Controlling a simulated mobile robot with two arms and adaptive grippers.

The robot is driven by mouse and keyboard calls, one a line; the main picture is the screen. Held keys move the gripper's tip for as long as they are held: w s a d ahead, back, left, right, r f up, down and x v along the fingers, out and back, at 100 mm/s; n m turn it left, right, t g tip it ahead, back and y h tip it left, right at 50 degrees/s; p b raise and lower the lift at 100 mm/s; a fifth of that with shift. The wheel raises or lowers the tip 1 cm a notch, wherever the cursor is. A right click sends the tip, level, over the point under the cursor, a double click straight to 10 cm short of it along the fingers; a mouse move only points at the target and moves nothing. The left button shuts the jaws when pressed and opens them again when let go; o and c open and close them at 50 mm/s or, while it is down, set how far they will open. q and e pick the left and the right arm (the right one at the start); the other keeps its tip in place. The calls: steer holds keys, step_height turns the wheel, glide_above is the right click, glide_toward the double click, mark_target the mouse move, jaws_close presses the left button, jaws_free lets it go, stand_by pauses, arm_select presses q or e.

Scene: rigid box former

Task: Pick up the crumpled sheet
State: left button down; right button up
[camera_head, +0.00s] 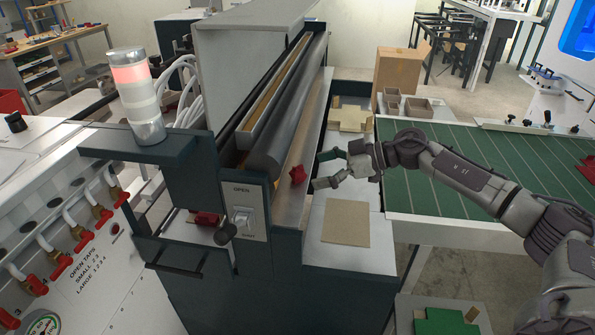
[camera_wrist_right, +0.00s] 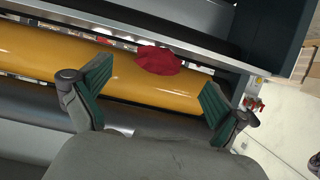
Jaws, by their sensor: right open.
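The crumpled sheet (camera_head: 298,175) is a small red wad on the machine's metal ledge beside the roller. In the right wrist view the red crumpled sheet (camera_wrist_right: 157,61) lies against a yellow roller (camera_wrist_right: 135,78), ahead of the fingers and between them. My right gripper (camera_head: 322,169) is open and empty, just to the right of the wad and apart from it. Its two green-padded fingers show wide apart in the wrist view (camera_wrist_right: 152,98). My left gripper is not in view.
The grey roller (camera_head: 272,150) and the machine's side panel with an OPEN switch (camera_head: 243,215) are close to the left. A tan board (camera_head: 346,222) lies on the white surface below my gripper. A green-topped table (camera_head: 440,185) stands to the right.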

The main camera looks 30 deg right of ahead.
mark_target(306, 172)
steer(key=p+x, duration=0.2)
steer(key=x, duration=0.2)
steer(key=shift+w+a, duration=0.15)
steer(key=shift+a, duration=0.05)
steer(key=shift+w+a+f, duration=0.2)
steer(key=shift+w+f, duration=0.1)
steer(key=shift+c, duration=0.2)
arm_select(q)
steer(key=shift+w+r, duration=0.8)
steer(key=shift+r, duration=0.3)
arm_select(e)
steer(key=c, duration=0.8)
